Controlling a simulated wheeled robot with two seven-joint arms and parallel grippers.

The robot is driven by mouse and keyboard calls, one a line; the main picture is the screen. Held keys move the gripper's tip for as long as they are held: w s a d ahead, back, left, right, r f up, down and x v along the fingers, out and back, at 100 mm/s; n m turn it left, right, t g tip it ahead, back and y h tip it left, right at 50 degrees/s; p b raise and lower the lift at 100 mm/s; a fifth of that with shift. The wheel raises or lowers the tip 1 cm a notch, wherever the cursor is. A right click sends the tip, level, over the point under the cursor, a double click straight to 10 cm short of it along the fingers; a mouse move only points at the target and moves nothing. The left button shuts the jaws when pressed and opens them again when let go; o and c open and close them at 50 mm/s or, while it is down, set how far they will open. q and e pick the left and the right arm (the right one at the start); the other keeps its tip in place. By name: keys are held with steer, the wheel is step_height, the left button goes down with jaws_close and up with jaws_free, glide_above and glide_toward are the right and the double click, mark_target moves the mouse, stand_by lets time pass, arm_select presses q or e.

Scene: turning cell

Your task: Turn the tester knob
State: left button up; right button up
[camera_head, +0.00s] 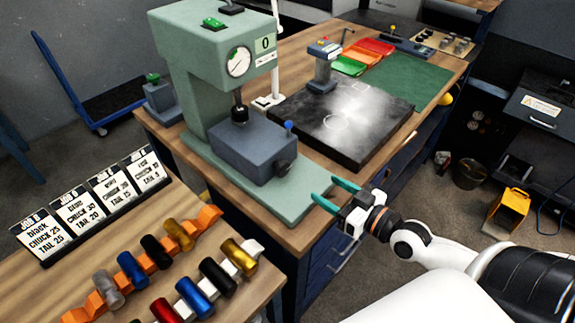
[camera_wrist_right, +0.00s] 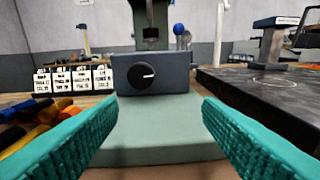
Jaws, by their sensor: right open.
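The tester (camera_head: 195,60) is a pale green machine with a round dial and a blue-grey block (camera_head: 245,148) on its base plate. The black tester knob (camera_head: 283,167) is on the block's side. In the right wrist view the knob (camera_wrist_right: 147,77) faces me, with a white pointer line aimed right, near horizontal. My right gripper (camera_head: 334,192) has teal fingers and is open and empty beside the base plate's edge, apart from the knob. In the right wrist view its fingers (camera_wrist_right: 160,130) spread wide on either side, with the knob between and beyond them. My left gripper is not in view.
A dark surface plate (camera_head: 345,120) with a stand lies right of the tester. A rack of coloured cylinders (camera_head: 130,270) and job cards (camera_head: 90,205) occupy the near left bench. The base plate in front of the knob is clear (camera_wrist_right: 160,130).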

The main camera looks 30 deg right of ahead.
mark_target(285, 170)
steer(key=shift+s+a+r+n+t+y, duration=0.15)
steer(key=shift+s+a+n+t+y, duration=0.1)
steer(key=shift+s+a+n, duration=0.25)
steer(key=shift+s+a+r+n+t+y, duration=0.15)
steer(key=shift+s+a+n+t, duration=0.15)
steer(key=shift+a+n, duration=0.25)
steer(key=p+x, duration=0.2)
steer(key=x, duration=0.8)
steer(key=shift+w+a+r, duration=0.1)
steer(key=shift+w, duration=0.1)
steer(key=shift+w+a, duration=0.25)
steer(key=shift+w, duration=0.4)
steer(key=shift+c, duration=0.2)
steer(key=c, duration=0.9)
steer(key=shift+m, duration=0.25)
